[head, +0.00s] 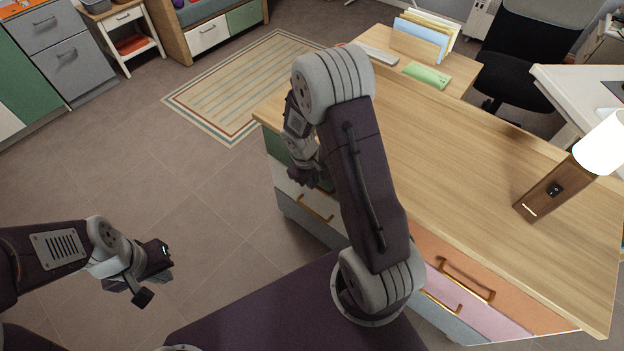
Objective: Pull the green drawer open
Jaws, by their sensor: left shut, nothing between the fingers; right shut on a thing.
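The green drawer (275,146) is the top left drawer of the wooden desk (450,140). Only part of its green front shows; my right arm covers the rest. The front looks about flush with the desk, though the arm hides much of it. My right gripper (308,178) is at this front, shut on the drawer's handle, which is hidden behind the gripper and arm. My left gripper (150,279) is shut and empty, over the floor at the lower left, well away from the desk.
Below are a white drawer with a brass handle (316,208) and a grey-blue one. Orange (462,262) and pink (480,308) drawers are at right. A lamp (550,187) and a file holder (414,46) stand on the desk. The floor left of the desk is clear.

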